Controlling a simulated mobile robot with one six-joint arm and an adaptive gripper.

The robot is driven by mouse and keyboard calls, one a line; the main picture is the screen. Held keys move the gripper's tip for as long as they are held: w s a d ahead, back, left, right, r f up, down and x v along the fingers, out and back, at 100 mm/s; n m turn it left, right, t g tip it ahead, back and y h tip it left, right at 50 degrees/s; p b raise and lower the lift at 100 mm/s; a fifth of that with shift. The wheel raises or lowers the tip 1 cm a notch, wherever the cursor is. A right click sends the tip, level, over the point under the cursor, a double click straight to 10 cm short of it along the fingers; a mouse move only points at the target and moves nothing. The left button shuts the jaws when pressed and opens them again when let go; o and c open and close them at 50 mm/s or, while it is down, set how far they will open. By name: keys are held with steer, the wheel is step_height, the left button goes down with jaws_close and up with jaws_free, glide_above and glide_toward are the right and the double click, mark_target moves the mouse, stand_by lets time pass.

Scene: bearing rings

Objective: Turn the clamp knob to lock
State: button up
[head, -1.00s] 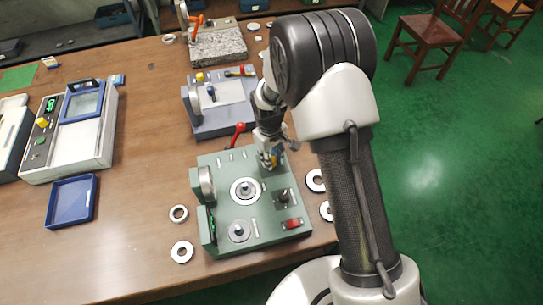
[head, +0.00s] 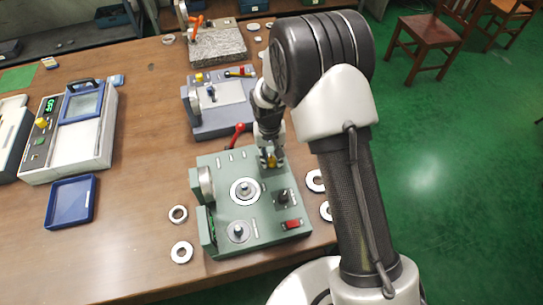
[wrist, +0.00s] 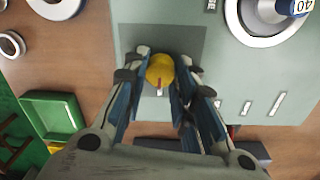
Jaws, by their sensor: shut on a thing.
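The yellow clamp knob (wrist: 160,69) sits on a dark grey patch of the green machine. In the wrist view a reddish mark line runs down its near side. It also shows in the head view (head: 271,161) at the machine's far right corner, partly covered by my fingers. My gripper (wrist: 161,80) is shut on the knob, one blue-padded finger on each side; it also shows in the head view (head: 270,152), pointing down from above. The green machine (head: 222,171) stands on the wooden table.
A red-handled lever (head: 239,129) rises just behind the machine, close to my gripper. A red switch (head: 292,224) and a round ring seat (head: 245,190) are on the machine top. Loose metal rings (head: 182,252) lie beside it. A grey-blue machine (head: 214,117) stands behind.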

stand_by(0.4)
steer(key=o, duration=1.1)
steer(key=shift+r, duration=0.1)
steer(key=r, duration=1.1)
steer(key=shift+a+r, duration=0.25)
steer(key=shift+r, duration=0.15)
step_height(320, 180, up, 9)
steer(key=t, duration=0.1)
glide_above(270, 159)
steer(key=s+d, duration=0.4)
steer(key=d, duration=0.1)
steer(key=s+d+r+t, duration=0.2)
steer(key=s+d+r, duration=0.5)
steer(key=s+r, duration=0.4)
steer(key=shift+m+t, duration=0.5)
steer(key=shift+t, duration=0.3)
steer(key=s+d, duration=0.1)
steer(key=s, duration=0.2)
steer(key=s+d, duration=0.1)
steer(key=s, duration=0.3)
steer(key=s+d, duration=0.1)
steer(key=s, duration=0.3)
steer(key=shift+f, duration=0.35)
